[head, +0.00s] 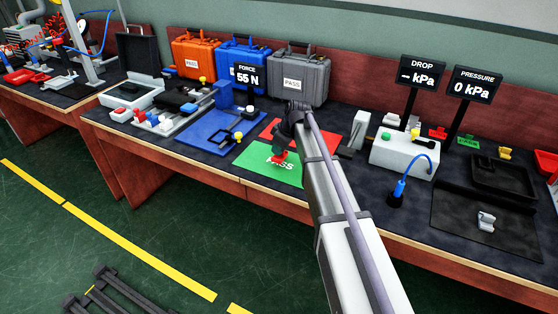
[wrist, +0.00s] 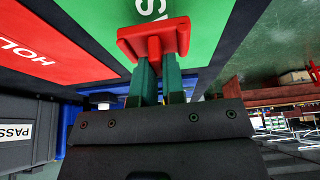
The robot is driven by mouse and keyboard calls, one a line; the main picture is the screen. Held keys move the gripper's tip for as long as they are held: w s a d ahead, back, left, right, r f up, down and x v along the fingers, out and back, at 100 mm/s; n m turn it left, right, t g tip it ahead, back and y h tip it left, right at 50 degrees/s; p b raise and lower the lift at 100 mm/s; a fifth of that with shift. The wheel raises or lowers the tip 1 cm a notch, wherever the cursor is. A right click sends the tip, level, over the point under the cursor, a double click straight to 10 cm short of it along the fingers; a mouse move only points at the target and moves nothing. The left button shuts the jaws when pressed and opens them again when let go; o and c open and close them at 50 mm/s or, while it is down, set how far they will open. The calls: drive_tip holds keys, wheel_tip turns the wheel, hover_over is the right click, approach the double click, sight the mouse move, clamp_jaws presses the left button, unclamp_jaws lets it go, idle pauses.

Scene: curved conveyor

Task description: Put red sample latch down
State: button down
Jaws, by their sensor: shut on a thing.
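The red sample latch (wrist: 154,40) is between the green fingers of my gripper (wrist: 157,70) in the wrist view, and the fingers are shut on it. In the head view the red latch (head: 280,158) shows below my gripper (head: 282,150), over the green PASS mat (head: 262,178). I cannot tell whether the latch touches the mat. The green mat (wrist: 185,25) also lies beyond the latch in the wrist view. A red mat (head: 322,138), with letters reading HOL in the wrist view (wrist: 40,50), lies beside the green one, partly hidden by my arm in the head view.
A blue test fixture (head: 215,130) with a FORCE 55 N display (head: 247,76) stands left of the mats. Orange (head: 193,58), blue (head: 243,62) and grey (head: 298,75) cases stand behind. A white pressure box (head: 404,153) and black trays (head: 500,178) are to the right.

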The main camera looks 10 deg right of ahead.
wheel_tip(320, 180, down, 3)
drive_tip(key=shift+r+b, duration=0.1)
drive_tip(key=shift+b, duration=0.5)
drive_tip(key=shift+r+p, duration=0.3)
drive_tip(key=shift+f, duration=0.2)
drive_tip(key=c, duration=1.2)
unclamp_jaws()
drive_tip(key=p+v, duration=1.1)
drive_tip(key=v, duration=0.2)
drive_tip(key=s+a+f+m+g+h, duration=0.15)
drive_tip(key=s+m, duration=0.35)
drive_tip(key=s, duration=0.9)
drive_tip(key=s+a+m+g+h, duration=0.1)
drive_tip(key=s+a+m+h, duration=0.3)
drive_tip(key=s, duration=1.1)
drive_tip(key=r+p, duration=0.1)
drive_tip(key=r+y+p, duration=0.1)
drive_tip(key=d+r+m+y+p, duration=0.1)
drive_tip(key=p, duration=0.1)
drive_tip(key=shift+w+d+r, duration=0.1)
drive_tip(key=shift+w+r, duration=0.2)
drive_tip(key=shift+r, duration=0.05)
